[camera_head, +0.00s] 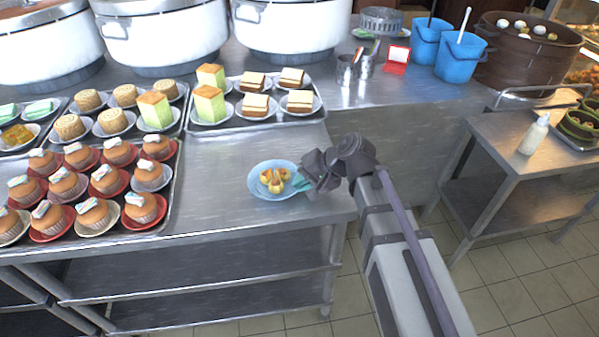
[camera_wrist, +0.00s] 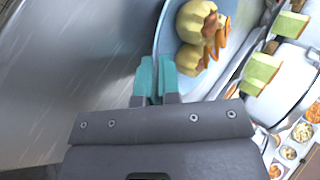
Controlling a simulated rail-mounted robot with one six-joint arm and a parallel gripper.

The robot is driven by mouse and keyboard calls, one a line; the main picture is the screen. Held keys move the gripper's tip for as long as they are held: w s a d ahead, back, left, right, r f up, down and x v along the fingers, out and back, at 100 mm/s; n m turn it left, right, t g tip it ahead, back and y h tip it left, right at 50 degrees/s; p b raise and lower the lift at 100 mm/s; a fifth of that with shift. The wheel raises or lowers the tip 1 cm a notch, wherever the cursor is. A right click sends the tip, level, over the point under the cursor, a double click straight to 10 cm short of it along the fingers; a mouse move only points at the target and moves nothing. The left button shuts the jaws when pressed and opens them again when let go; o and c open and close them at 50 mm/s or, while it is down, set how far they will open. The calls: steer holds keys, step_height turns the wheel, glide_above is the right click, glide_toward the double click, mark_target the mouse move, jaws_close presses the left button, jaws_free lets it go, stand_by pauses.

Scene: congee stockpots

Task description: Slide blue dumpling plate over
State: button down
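The blue dumpling plate (camera_head: 257,189) lies flat on the bare part of the steel counter, near its right end. Several yellow dumplings with orange parts (camera_head: 274,178) sit on it. My gripper (camera_head: 303,184) is low at the plate's right edge. In the wrist view, its teal fingertips (camera_wrist: 157,78) are close together, one on each side of the plate's rim (camera_wrist: 160,45). They look shut on the rim, though the exact contact is partly hidden.
A tray of cupcakes on red and white plates (camera_head: 96,192) is left of the plate. Cake trays (camera_head: 250,122) and large stockpots (camera_head: 290,25) stand behind. Bare counter (camera_head: 215,165) lies between cupcakes and plate. The counter's front edge (camera_head: 240,225) is close.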

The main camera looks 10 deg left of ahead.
steer(key=shift+s+d, duration=0.2)
steer(key=shift+s, duration=0.45)
steer(key=shift+s+d, duration=0.2)
steer(key=shift+s, duration=0.45)
steer(key=c, duration=1.8)
jaws_free()
steer(key=o, duration=0.6)
steer(key=shift+c, duration=0.2)
steer(key=p+v, duration=0.8)
steer(key=v, duration=0.3)
steer(key=shift+a, duration=0.1)
